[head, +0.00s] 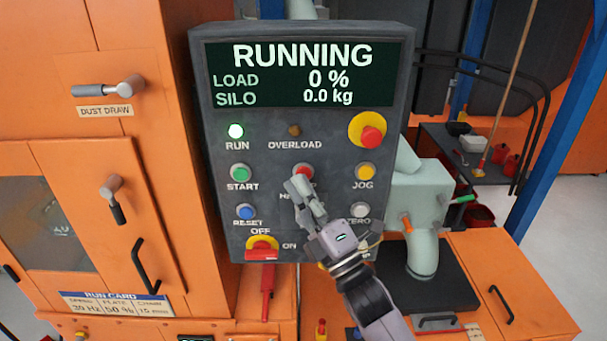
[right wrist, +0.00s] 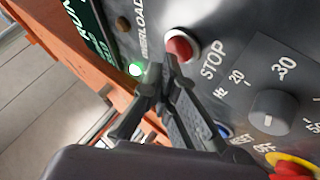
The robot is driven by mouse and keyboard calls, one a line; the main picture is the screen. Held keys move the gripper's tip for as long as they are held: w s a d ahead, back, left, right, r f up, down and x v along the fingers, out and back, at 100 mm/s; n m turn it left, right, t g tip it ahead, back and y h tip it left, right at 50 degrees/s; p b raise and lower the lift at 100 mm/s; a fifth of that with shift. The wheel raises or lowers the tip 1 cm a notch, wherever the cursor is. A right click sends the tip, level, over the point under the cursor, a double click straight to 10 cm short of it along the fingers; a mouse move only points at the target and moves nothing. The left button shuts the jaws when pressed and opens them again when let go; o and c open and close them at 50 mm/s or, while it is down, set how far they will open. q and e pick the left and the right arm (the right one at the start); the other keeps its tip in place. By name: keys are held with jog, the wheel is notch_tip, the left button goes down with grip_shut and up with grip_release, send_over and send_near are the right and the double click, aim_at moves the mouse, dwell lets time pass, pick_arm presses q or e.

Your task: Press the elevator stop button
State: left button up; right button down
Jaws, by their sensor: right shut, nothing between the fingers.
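The red stop button (head: 304,170) is on the grey control panel (head: 313,150), partly covered by my right gripper in the head view. In the right wrist view the red button (right wrist: 180,48) stands in a white ring beside the word STOP. My right gripper (head: 297,186) is shut and empty, its fingertips just in front of the button's lower left side. In the right wrist view the fingertips (right wrist: 163,72) are close to the button's edge; I cannot tell whether they touch. The panel's screen (head: 300,73) reads RUNNING, 0 % and 0.0 kg. My left gripper is not in view.
The green start button (head: 240,173), yellow jog button (head: 364,172) and blue reset button (head: 246,212) are nearby. A red emergency knob (head: 372,137) is at upper right. A dial (right wrist: 272,112) is below the stop button. The green run lamp (head: 236,131) is lit.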

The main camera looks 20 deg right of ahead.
jog(key=shift+w+d, duration=0.1)
jog(key=shift+w, duration=0.3)
dwell(0.5)
jog(key=shift+s, duration=0.2)
jog(key=shift+s+a, duration=0.25)
jog(key=shift+s, duration=0.4)
jog(key=s, duration=0.2)
jog(key=s+a, duration=0.1)
jog(key=s, duration=0.1)
jog(key=shift+s+a, duration=0.2)
jog(key=shift+s, duration=0.2)
jog(key=shift+f, duration=0.1)
dwell(0.6)
